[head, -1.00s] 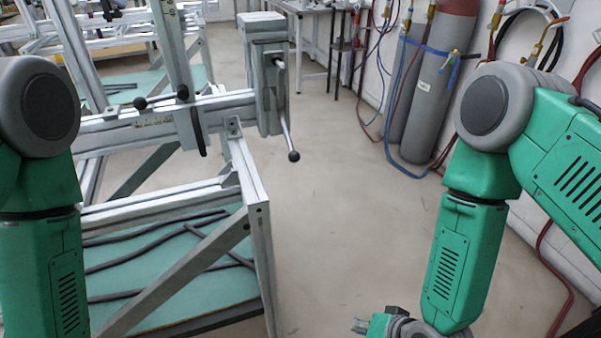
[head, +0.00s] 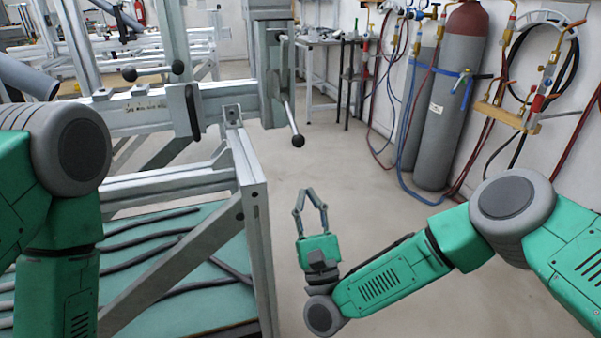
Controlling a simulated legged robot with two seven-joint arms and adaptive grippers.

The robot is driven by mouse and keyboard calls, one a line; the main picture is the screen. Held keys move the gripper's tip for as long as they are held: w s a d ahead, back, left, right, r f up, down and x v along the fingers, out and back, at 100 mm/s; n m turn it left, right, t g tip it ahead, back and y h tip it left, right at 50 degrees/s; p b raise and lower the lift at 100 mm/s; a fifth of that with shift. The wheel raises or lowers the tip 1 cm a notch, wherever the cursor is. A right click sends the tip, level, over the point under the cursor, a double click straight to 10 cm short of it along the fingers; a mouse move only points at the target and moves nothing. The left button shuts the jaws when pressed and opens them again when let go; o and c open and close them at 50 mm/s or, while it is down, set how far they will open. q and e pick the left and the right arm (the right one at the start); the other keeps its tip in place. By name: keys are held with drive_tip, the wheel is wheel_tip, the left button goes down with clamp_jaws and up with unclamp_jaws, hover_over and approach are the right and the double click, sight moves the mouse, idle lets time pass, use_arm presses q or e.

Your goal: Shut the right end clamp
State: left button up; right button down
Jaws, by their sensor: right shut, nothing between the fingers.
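The right end clamp (head: 271,75) is a grey metal block at the right end of the frame's horizontal rail (head: 150,110). Its lever (head: 290,118) hangs down on the right side and ends in a black ball knob (head: 298,141). My right gripper (head: 309,192) is shut and empty, pointing up, below the knob in the picture and apart from it. My left arm (head: 60,170) shows at the left edge, but its gripper is out of view.
The jig's front leg (head: 258,240) and diagonal brace (head: 180,265) stand left of my right gripper. A green shelf (head: 200,305) holds several dark rods. Gas cylinders (head: 440,130) with hoses stand against the right wall. The floor between is clear.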

sight(292, 122)
drive_tip(key=w+a+r, duration=0.1)
drive_tip(key=w+r, duration=0.2)
drive_tip(key=r, duration=0.5)
drive_tip(key=shift+a+r+b, duration=0.3)
drive_tip(key=shift+r+b, duration=0.05)
drive_tip(key=shift+b, duration=0.1)
drive_tip(key=shift+w+a, duration=0.1)
drive_tip(key=shift+a, duration=0.15)
